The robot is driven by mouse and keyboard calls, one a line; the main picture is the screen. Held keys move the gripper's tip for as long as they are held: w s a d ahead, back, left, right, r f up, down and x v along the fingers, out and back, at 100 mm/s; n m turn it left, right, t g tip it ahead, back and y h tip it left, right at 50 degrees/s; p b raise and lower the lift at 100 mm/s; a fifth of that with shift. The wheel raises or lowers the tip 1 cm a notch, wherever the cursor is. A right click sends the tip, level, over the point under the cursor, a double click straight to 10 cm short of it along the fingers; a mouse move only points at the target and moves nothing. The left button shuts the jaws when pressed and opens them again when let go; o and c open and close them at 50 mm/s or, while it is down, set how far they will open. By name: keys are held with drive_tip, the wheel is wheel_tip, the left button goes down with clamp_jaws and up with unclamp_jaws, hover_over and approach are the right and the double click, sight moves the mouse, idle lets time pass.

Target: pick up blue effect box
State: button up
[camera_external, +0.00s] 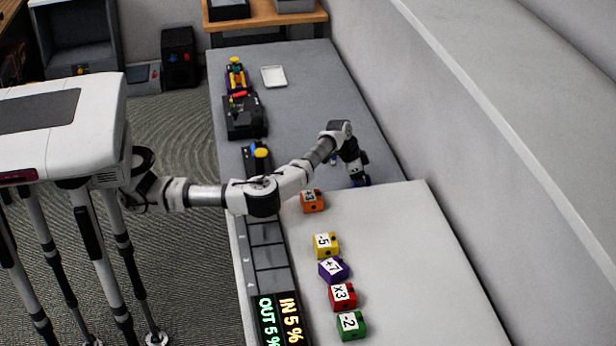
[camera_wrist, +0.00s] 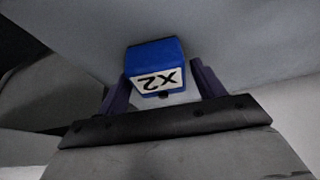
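The blue effect box (camera_wrist: 152,53) shows in the wrist view, with a white label reading X2 upside down. It sits on a grey surface between and slightly beyond my two dark purple-blue fingers. My gripper (camera_wrist: 160,70) is open around it. A narrow gap shows on the box's right side; contact on the left is unclear. In the external view my gripper (camera_external: 361,181) points down low over the grey table, beside the lighter raised table's far edge. The box is largely hidden there and hard to tell from the blue fingers.
Orange (camera_external: 312,201), yellow (camera_external: 326,245), purple (camera_external: 333,269), red (camera_external: 343,296) and green (camera_external: 351,325) boxes line the near table. A dark slotted rail (camera_external: 268,255) runs along its left. A wall (camera_external: 480,190) closes the right side. A white tray (camera_external: 273,76) lies farther back.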

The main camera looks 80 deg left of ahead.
drive_tip(key=c, duration=0.9)
drive_tip(key=shift+o, duration=0.2)
drive_tip(key=shift+r, duration=0.1)
